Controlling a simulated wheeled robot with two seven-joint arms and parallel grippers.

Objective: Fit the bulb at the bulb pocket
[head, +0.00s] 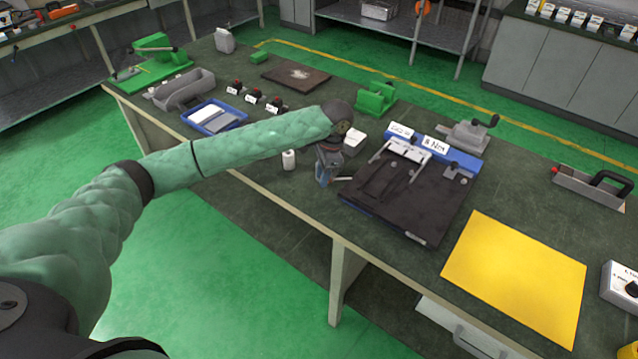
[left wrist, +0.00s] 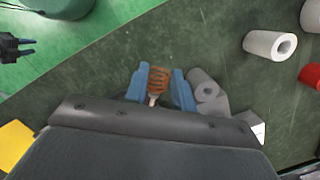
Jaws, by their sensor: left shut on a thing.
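My left gripper (head: 326,180) is low over the table, left of the dark fixture board (head: 400,195). In the left wrist view, its blue fingers (left wrist: 161,90) are shut on an orange coil-like piece with a pale stem (left wrist: 157,84), which I take for the bulb. The coil points away from the wrist. The held piece is hidden in the head view. Grey cylinders (left wrist: 208,92) stand close beside the right finger. I cannot pick out the bulb pocket. A small dark two-pronged thing, seemingly my right gripper (left wrist: 28,47), has its prongs apart.
A white cylinder (head: 289,160) and a white box (head: 355,142) stand near the left gripper. A yellow sheet (head: 515,275) lies right of the board. A blue tray (head: 214,117) and a grey bin (head: 180,92) stand farther left. Bare table lies left of the gripper.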

